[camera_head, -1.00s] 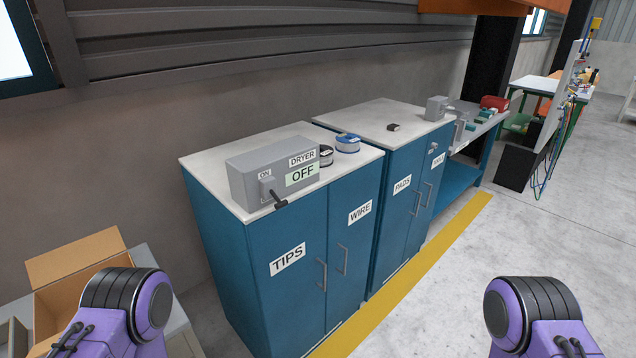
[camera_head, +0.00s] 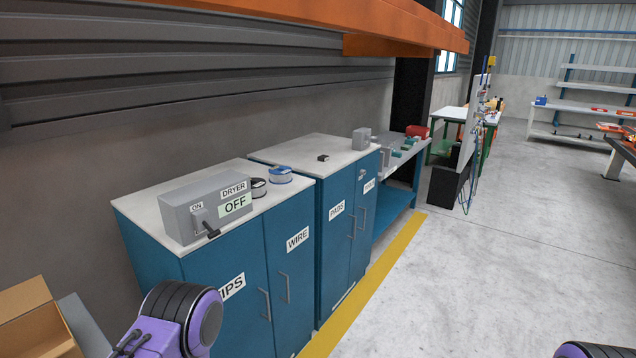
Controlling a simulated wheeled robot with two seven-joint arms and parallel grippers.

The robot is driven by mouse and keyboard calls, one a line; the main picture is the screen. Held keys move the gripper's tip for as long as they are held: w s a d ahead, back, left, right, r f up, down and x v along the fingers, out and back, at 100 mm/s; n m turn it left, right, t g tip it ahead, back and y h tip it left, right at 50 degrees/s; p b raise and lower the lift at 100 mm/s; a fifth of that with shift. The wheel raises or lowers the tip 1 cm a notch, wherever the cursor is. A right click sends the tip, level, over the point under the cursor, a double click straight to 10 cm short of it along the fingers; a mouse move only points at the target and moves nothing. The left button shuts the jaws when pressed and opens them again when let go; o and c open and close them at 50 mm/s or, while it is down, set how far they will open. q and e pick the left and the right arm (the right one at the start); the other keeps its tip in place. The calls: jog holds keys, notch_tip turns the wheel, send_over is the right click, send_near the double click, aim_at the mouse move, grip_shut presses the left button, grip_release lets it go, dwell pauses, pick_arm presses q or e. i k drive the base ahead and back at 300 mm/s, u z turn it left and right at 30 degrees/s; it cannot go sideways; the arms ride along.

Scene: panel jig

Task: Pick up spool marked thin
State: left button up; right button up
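Two spools stand on the white top of the left blue cabinet (camera_head: 130,205), beside the grey dryer box (camera_head: 190,200). One is a spool with a blue rim (camera_head: 280,175). The other is a darker spool (camera_head: 258,188), partly hidden behind the dryer's right end. Their markings are too small to read, so I cannot tell which is marked thin. My purple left arm shows at the lower left and my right arm at the bottom right corner. Neither gripper is in view.
The dryer shows OFF and has a black lever. A second cabinet (camera_head: 345,230) stands beside the first, with a small black object (camera_head: 323,158) on top. An open cardboard box (camera_head: 35,320) is at lower left. The floor (camera_head: 470,290) right of the yellow stripe is clear.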

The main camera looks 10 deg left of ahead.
aim_at(258, 189)
jog(key=z, duration=0.7)
jog(key=i, duration=1.8)
jog(key=u, duration=0.85)
jog(key=i, duration=0.8)
jog(key=u, duration=0.85)
